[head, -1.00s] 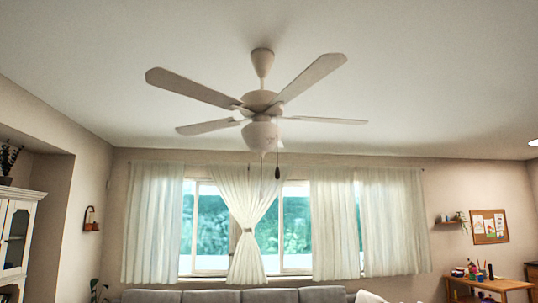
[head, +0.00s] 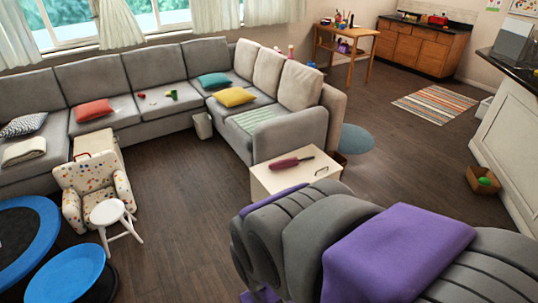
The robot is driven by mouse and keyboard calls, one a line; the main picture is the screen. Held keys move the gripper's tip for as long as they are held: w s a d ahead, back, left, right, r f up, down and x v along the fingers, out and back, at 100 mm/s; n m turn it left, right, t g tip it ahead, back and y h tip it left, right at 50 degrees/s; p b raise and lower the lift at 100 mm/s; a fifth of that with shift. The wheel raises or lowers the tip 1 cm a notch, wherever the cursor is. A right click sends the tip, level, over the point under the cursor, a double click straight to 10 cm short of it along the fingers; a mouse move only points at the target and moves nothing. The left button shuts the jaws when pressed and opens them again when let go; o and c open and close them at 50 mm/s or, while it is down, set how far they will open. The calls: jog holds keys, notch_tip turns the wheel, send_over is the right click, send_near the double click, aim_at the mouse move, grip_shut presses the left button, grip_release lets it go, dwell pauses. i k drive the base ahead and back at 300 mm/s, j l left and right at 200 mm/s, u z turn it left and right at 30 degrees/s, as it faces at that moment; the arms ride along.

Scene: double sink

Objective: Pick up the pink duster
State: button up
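A long dark-pink object, which looks like the pink duster (head: 287,163), lies flat on top of a low cream cabinet (head: 265,185) in the head view. The cabinet stands at the end of the grey sofa, right of the picture's middle. The duster's thin end points to the upper right. Nothing lies over it.
A grey corner sofa (head: 160,112) with cushions runs along the back. A patterned child's armchair (head: 90,190), white stool (head: 108,213) and blue round seat (head: 67,280) stand left. A bulky grey and purple form (head: 395,250) fills the lower right. Open wooden floor (head: 185,225) lies in the middle.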

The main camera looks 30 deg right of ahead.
aim_at(285, 163)
jog(key=i+l+z, duration=0.1)
jog(key=i+l, duration=0.4)
jog(key=l, duration=0.35)
jog(key=i+l, duration=0.55)
jog(key=l, duration=0.25)
jog(key=i+l+z, duration=0.15)
jog(key=i+l, duration=0.35)
jog(key=l, duration=0.3)
jog(key=i+l, duration=0.6)
jog(key=l, duration=0.15)
jog(key=i+l+z, duration=0.15)
jog(key=i+l, duration=0.4)
jog(key=l, duration=0.2)
